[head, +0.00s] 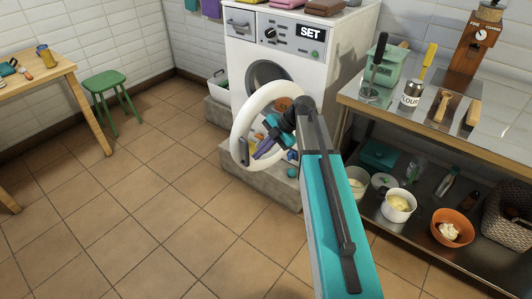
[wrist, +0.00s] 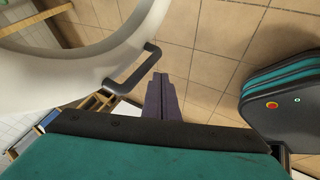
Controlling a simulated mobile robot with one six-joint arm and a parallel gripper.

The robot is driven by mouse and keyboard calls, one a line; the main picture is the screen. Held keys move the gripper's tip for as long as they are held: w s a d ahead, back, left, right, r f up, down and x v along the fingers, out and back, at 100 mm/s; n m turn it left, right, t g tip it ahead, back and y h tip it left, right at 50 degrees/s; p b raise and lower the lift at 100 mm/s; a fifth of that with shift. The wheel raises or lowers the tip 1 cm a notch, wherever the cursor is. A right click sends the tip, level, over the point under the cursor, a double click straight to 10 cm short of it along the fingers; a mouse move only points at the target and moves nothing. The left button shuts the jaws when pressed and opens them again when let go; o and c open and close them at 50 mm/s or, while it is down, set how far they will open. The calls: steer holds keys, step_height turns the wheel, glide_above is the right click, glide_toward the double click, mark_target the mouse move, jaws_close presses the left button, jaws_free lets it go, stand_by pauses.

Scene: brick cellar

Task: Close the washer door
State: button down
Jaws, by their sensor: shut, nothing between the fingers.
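The white washer (head: 290,65) stands on a low stone plinth at the back. Its round white door (head: 238,125) hangs open toward me, and the drum opening shows behind it. In the wrist view the door's white rim (wrist: 75,75) fills the upper left, with a dark handle (wrist: 134,70) on its edge. My gripper (head: 258,154) is in front of the door's lower part. In the wrist view my gripper (wrist: 162,80) has its purple fingers together and empty, just right of the handle. I cannot tell whether they touch the door. My arm hides part of the door's right side.
A metal-topped counter (head: 430,125) with jars and tools stands on the right, with bowls and pots on its lower shelf (head: 415,235). A green stool (head: 104,85) and a wooden table (head: 50,72) are at the left. The tiled floor (head: 150,215) between is clear.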

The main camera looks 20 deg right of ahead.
steer(key=shift+w+a, duration=0.45)
steer(key=shift+w, duration=0.2)
steer(key=shift+w, duration=0.15)
